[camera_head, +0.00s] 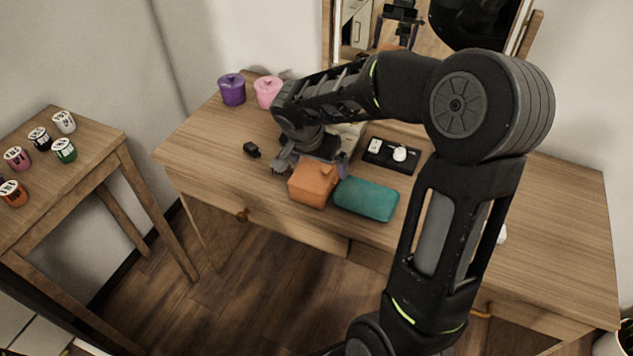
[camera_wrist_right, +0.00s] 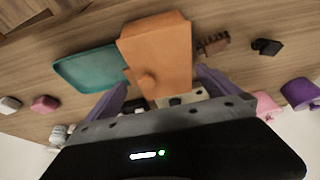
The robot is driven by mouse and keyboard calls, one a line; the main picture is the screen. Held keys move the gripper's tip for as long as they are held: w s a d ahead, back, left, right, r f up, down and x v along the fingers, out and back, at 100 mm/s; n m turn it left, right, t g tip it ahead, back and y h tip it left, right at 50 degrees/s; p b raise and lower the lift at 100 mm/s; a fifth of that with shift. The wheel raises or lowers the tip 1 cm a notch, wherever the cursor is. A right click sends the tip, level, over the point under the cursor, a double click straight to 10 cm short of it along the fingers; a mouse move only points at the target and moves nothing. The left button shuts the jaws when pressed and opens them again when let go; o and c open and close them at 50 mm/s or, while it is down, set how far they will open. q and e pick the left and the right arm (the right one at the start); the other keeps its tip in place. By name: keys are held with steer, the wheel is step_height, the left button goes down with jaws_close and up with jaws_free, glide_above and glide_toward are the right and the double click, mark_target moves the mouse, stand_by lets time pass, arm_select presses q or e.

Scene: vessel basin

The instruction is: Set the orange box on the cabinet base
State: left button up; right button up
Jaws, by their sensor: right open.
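The orange box (camera_head: 312,186) stands on the wooden desk near its front edge, left of and close to a teal box (camera_head: 366,198). In the right wrist view the orange box (camera_wrist_right: 160,45) shows a small round knob and lies ahead of and partly between the spread fingers. My right gripper (camera_head: 308,161) is open, just behind the orange box; its fingers also show in the wrist view (camera_wrist_right: 160,87). I cannot tell whether they touch the box. A pale object (camera_head: 352,135) behind the gripper is mostly hidden; I cannot tell whether it is the cabinet base. My left gripper is out of view.
A black tray (camera_head: 377,158) with small white items lies right of the gripper. Purple (camera_head: 232,89) and pink (camera_head: 267,91) pots stand at the back left, a small black object (camera_head: 251,150) before them. A mirror stands behind. A side table (camera_head: 85,165) holds several cups.

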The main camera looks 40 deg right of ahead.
mark_target(320, 168)
steer(key=shift+b+x, duration=0.3)
steer(key=shift+x, duration=2.3)
steer(key=shift+a, duration=0.1)
steer(key=shift+c, duration=0.6)
steer(key=c, duration=1)
steer(key=shift+o, duration=0.2)
steer(key=shift+r, duration=0.15)
steer(key=shift+c, duration=0.8)
step_height(320, 168, up, 10)
steer(key=shift+f, duration=0.1)
